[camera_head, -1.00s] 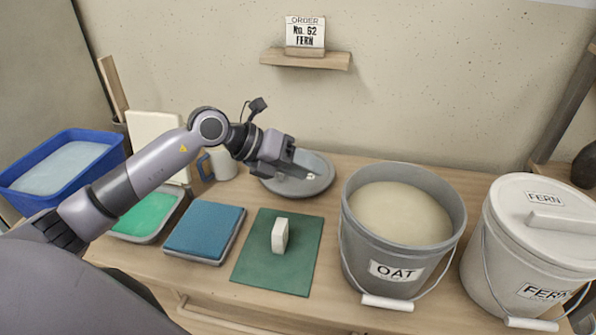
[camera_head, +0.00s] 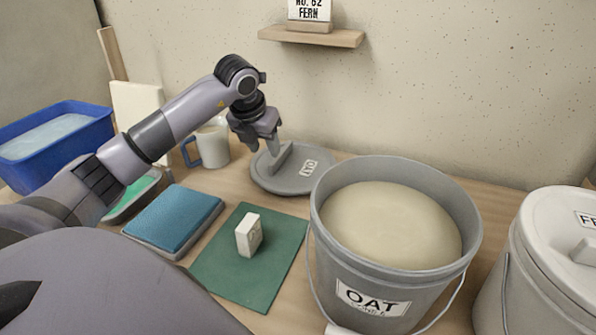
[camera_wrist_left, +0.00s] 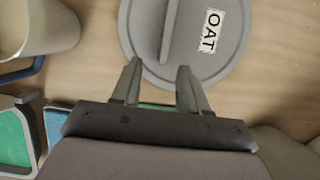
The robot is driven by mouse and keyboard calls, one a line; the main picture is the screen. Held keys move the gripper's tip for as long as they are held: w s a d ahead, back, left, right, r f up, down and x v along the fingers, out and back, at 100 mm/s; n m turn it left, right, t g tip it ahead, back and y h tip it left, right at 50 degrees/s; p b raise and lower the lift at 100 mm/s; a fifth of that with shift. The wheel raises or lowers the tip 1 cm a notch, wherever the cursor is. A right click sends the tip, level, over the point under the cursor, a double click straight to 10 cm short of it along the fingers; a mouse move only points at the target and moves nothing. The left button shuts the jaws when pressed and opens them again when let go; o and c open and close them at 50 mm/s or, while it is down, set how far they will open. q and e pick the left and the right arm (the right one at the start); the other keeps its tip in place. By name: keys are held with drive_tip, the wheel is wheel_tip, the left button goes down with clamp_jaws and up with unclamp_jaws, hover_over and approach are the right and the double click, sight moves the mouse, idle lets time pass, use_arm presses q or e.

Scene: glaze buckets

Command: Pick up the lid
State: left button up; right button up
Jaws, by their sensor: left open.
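The grey round lid (camera_head: 290,183) lies flat on the table behind the green mat, with a bar handle and an OAT label on top. It also shows at the top of the left wrist view (camera_wrist_left: 228,62), cut off by the edge. My left gripper (camera_head: 272,150) points down at the lid's handle, and its fingers partly hide the handle. In the left wrist view, the left gripper (camera_wrist_left: 159,67) is open and empty. Its fingertips overlap the near rim of the lid, and the handle lies ahead of the gap. My right gripper is not in view.
The open OAT bucket (camera_head: 380,285) stands right of the lid. A lidded FERN bucket (camera_head: 545,270) is at far right. A mug (camera_head: 212,148) stands left of the lid. A white block (camera_head: 249,235) is on the green mat (camera_head: 270,270), beside a blue pad (camera_head: 172,218).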

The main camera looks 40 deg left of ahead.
sight(272, 163)
use_arm(q)
drive_tip(key=x, duration=0.4)
drive_tip(key=b+x, duration=0.1)
drive_tip(key=shift+w+d+f, duration=0.2)
drive_tip(key=shift+d+f, duration=0.05)
drive_tip(key=shift+f, duration=0.15)
clamp_jaws()
